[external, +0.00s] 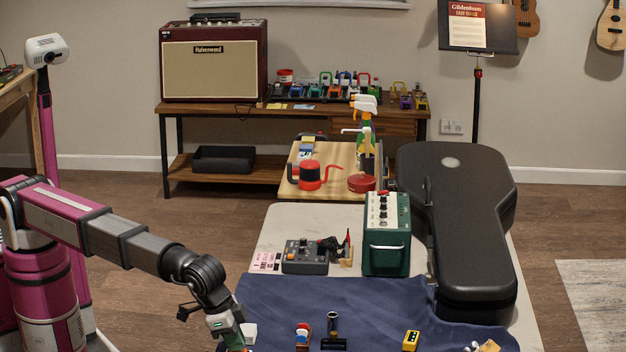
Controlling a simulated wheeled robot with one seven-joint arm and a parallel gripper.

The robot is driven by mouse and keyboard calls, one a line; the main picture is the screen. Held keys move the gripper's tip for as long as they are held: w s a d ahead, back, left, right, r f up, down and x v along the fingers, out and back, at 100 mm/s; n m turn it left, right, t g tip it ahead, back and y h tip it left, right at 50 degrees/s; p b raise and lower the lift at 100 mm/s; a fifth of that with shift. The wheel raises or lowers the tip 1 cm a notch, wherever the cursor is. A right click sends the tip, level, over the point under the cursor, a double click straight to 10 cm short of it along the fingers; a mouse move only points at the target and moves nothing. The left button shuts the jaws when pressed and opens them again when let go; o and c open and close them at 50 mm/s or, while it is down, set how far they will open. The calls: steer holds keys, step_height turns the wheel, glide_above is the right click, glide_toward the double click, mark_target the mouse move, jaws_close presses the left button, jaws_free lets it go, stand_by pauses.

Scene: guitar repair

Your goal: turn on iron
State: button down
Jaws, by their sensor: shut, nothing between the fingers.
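A dark grey station box (305,257) with knobs on top sits on the pale work table, left of the green amplifier. A black tool with a red part (341,246), which looks like the soldering iron in its stand, is just right of the box. Whether a switch is on or off is too small to tell. My gripper (236,343) is shut and empty at the lower left, over the left edge of the blue cloth. It points down, in front and left of the box, clearly apart from it. Its fingertips are hard to make out near the bottom edge.
A green amplifier (387,234) and a black guitar case (458,220) stand to the right. A pink card (264,262) lies left of the box. Small tools, including a yellow box (411,340), lie on the blue cloth (370,305). The cloth's middle is mostly clear.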

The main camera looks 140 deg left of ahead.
steer(key=v, duration=0.4)
steer(key=shift+w+a+r, duration=0.1)
steer(key=shift+w+a, duration=0.15)
steer(key=shift+w, duration=0.05)
steer(key=s+d+v, duration=0.1)
steer(key=v, duration=0.8)
steer(key=shift+s+d, duration=0.25)
steer(key=s+d+f+m+g+h, duration=0.1)
steer(key=s+d+f+m, duration=0.2)
steer(key=s+d+f, duration=0.2)
steer(key=s+d+f+m, duration=0.3)
steer(key=s+f, duration=0.7)
steer(key=f, duration=0.9)
steer(key=s+d+f+m+g+h, duration=0.1)
steer(key=s+d+f+m, duration=0.2)
steer(key=f, duration=0.9)
steer(key=s+d, duration=0.3)
steer(key=s, duration=0.2)
steer(key=shift+s+d+f+g+h, duration=0.2)
steer(key=shift+s+d+g+h, duration=0.1)
